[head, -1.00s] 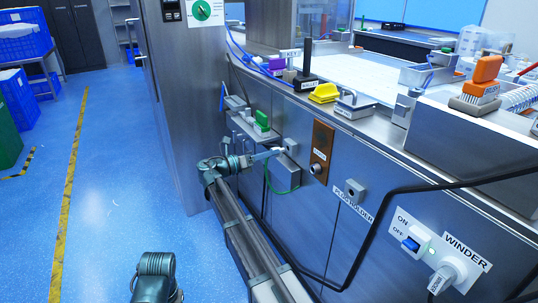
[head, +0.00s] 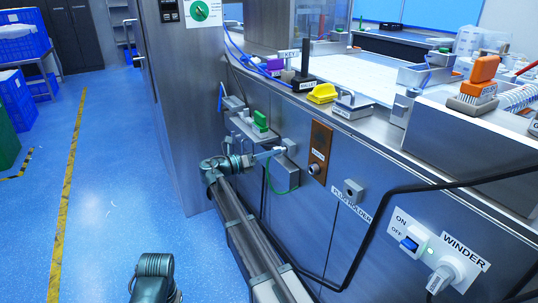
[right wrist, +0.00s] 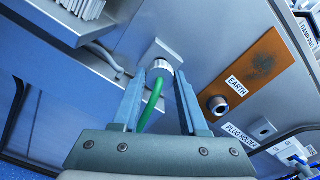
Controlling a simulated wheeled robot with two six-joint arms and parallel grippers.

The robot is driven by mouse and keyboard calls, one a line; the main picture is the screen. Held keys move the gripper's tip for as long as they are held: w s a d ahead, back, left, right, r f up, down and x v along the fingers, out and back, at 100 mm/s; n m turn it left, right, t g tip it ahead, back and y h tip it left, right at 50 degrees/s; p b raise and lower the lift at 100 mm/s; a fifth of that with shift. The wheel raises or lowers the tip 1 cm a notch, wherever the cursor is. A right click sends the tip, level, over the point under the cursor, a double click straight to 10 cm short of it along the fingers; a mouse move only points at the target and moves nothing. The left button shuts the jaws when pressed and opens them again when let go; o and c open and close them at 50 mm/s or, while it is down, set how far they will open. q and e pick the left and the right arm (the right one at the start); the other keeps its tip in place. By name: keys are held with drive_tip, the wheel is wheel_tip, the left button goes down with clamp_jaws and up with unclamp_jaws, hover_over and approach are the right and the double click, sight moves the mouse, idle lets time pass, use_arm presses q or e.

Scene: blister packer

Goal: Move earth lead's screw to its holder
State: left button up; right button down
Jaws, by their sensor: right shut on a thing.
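My right gripper (head: 277,152) is shut on the earth lead's silver screw (right wrist: 161,67), which sits between the fingertips in the right wrist view (right wrist: 163,80). The screw's far end is against or very close to a small grey block (right wrist: 152,48) on the machine's front panel; I cannot tell how deep it sits. The block also shows in the head view (head: 290,145), just beyond the fingertips. The green earth lead (right wrist: 151,106) runs from the screw back between the fingers. The brown plate marked EARTH (head: 321,141) is to the right, with a bare round stud (head: 314,169).
A grey box (head: 284,177) juts from the panel below the gripper. A shelf with a green-topped item (head: 260,119) is to the upper left. The plug holder (head: 353,190) and a black cable (head: 365,232) are to the right. Blue floor (head: 115,190) at left is open.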

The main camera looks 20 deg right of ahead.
drive_tip(key=shift+d, duration=0.95)
drive_tip(key=shift+c, duration=1.8)
unclamp_jaws()
drive_tip(key=shift+a, duration=0.1)
drive_tip(key=a, duration=1.3)
drive_tip(key=shift+s+a, duration=0.3)
drive_tip(key=shift+s, duration=0.15)
